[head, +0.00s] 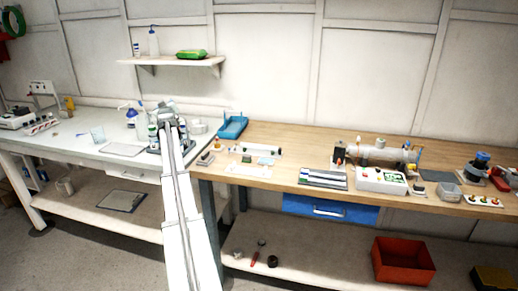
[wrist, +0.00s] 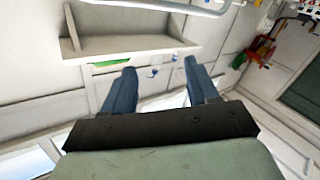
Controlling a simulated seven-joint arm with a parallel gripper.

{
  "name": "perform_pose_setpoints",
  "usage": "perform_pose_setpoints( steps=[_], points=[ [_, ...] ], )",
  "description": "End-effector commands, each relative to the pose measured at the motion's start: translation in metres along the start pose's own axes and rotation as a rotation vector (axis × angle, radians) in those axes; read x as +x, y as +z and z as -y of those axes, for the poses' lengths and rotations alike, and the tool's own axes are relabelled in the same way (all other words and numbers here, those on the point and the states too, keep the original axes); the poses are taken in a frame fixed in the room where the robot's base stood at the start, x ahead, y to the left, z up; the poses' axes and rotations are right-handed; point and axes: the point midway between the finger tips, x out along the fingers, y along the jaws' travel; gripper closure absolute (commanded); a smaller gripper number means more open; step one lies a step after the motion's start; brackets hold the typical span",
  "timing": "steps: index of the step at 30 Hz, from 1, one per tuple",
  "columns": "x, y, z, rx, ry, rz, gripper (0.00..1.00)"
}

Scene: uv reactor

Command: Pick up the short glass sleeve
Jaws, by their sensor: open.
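I cannot pick out the short glass sleeve for certain in either view; the small items on the benches are too small to tell apart. My gripper (head: 165,112) is over the right end of the pale left bench in the head view, and my arm hides part of the bench behind it. In the wrist view my gripper (wrist: 160,66) has its two blue fingers spread wide with nothing between them. Beyond them are the wall and shelf, seen upside down. A pale, clear-looking curved edge crosses the top of that view; I cannot tell what it belongs to.
The wooden bench (head: 290,178) carries a blue rack (head: 232,126), a white holder (head: 258,150), a metal cylinder (head: 380,155) and a white control box (head: 380,179). A wall shelf (head: 175,61) hangs above the left bench (head: 75,147). A red bin (head: 403,260) stands below.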

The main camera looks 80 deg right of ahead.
Motion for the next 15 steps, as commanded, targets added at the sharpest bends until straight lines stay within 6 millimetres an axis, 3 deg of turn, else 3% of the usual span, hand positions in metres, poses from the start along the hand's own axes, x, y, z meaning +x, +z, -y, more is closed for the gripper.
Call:
perform_pose_setpoints(
  steps=[1, 6, 11, 15],
  points=[
    [0.006, 0.001, -0.038, -0.028, 0.023, 0.031, 0.41],
    [0.003, 0.041, -0.136, -0.147, 0.019, 0.221, 0.41],
    [-0.02, 0.101, -0.207, -0.251, -0.084, 0.44, 0.41],
    [-0.053, 0.148, -0.258, -0.327, -0.236, 0.601, 0.41]
  ],
)
